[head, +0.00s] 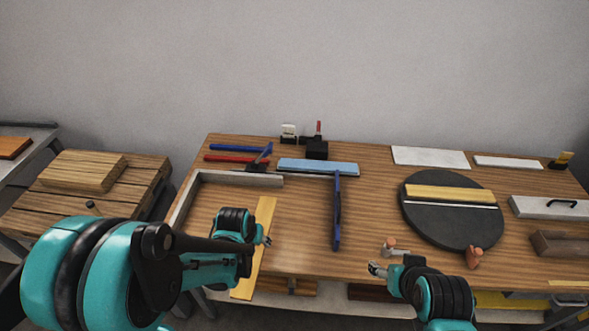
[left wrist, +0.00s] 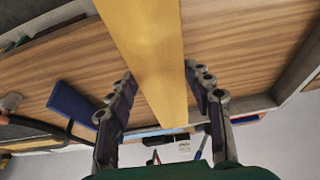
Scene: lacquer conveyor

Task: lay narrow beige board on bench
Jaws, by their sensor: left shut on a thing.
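The narrow beige board (head: 264,217) is a long yellowish strip over the left part of the wooden bench (head: 305,225). Its near end reaches past the bench's front edge in the head view. My left gripper (head: 267,241) is shut on the board. In the left wrist view the board (left wrist: 155,60) runs between the two fingers of my left gripper (left wrist: 165,90). I cannot tell whether the board touches the bench top. My right gripper (head: 377,268) is near the bench's front edge, away from the board; its jaw opening is too small to read.
A grey L-shaped rail (head: 238,179) borders the bench's left corner. A blue clamp bar (head: 337,215) lies right of the board, and a light blue board (head: 318,167) lies behind. A dark round turntable (head: 440,225) carries another beige strip (head: 450,193). Bare bench shows between clamp and turntable.

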